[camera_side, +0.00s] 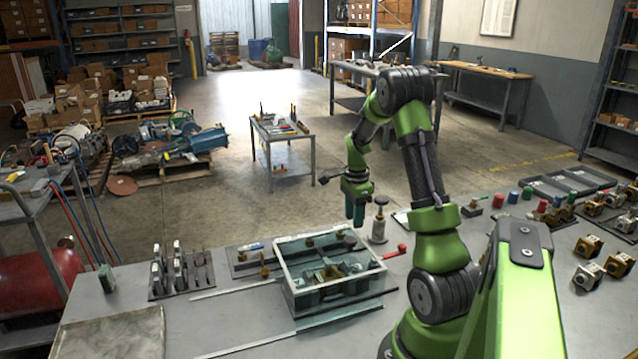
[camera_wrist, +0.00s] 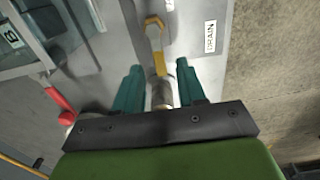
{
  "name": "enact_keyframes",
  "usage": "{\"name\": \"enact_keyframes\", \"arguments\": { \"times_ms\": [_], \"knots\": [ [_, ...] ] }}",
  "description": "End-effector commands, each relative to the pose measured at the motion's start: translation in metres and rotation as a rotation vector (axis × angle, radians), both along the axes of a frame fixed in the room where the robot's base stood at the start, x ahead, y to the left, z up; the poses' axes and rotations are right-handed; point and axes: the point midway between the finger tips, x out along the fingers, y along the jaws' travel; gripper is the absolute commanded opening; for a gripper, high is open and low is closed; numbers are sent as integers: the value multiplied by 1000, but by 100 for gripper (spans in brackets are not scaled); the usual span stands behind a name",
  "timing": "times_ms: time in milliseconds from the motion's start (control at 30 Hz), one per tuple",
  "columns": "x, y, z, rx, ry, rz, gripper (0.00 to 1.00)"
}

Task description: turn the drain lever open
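In the wrist view a yellow lever (camera_wrist: 158,60) with a broad rounded end lies ahead of my fingers, beside a white label reading DRAIN (camera_wrist: 209,37). A pale metal cylinder (camera_wrist: 162,94) shows between the teal fingers of my gripper (camera_wrist: 160,84). The fingers stand apart; I cannot tell whether they touch the cylinder. In the side view my gripper (camera_side: 355,213) points down above the bench, behind the grey crate and left of an upright metal post with a dark cap (camera_side: 380,222). The yellow lever is not clear in the side view.
Slotted holders (camera_side: 182,272) stand left, loose valve parts (camera_side: 590,245) right.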

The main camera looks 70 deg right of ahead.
Motion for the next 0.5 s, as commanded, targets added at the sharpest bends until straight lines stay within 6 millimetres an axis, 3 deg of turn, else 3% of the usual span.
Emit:
{"name": "enact_keyframes", "arguments": {
  "times_ms": [133,433,500],
  "knots": [
    [0,0,-11,0,0,0,40],
    [0,0,-14,-1,-1,1,40],
    [0,0,-14,-1,-1,1,32]
  ]
}}
